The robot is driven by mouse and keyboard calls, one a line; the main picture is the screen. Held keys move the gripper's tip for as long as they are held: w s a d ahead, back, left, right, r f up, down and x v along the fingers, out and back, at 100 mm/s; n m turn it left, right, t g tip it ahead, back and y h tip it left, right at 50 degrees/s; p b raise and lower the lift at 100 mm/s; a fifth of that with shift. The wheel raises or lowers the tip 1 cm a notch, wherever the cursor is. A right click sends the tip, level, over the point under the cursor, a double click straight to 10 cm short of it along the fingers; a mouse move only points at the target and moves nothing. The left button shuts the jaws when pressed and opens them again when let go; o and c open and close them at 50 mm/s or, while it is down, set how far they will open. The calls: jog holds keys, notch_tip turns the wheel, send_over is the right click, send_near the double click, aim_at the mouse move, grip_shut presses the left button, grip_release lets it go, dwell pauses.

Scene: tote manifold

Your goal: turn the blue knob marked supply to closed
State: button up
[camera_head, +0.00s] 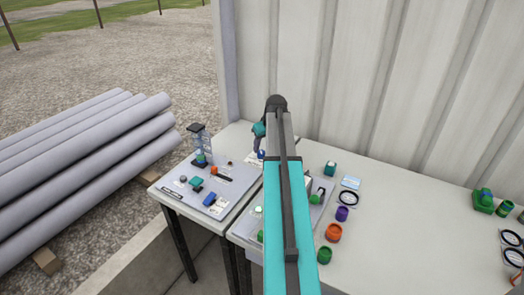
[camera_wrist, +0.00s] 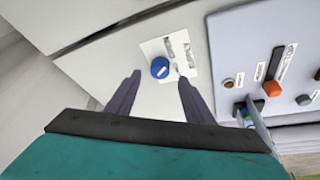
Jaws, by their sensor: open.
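The blue knob (camera_wrist: 160,68) is round with a pale bar on its face. In the head view the blue knob (camera_head: 262,154) shows small at the back of the table, just below my gripper (camera_head: 258,148). In the wrist view my gripper (camera_wrist: 159,77) is open, its two dark fingers on either side of the knob in the picture, with nothing held. I cannot tell how far the fingertips are above the knob. My arm hides part of the table in the head view.
A grey panel (camera_wrist: 230,50) with an orange knob (camera_wrist: 272,89) stands right of the label plate. In the head view, the left board (camera_head: 225,198) carries several controls. A corrugated wall (camera_head: 340,80) rises behind the tables. Several loose coloured parts lie at right.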

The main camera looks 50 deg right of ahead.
aim_at(261, 152)
jog(key=shift+p+x, duration=0.35)
jog(key=shift+x, duration=2.1)
jog(key=c, duration=1)
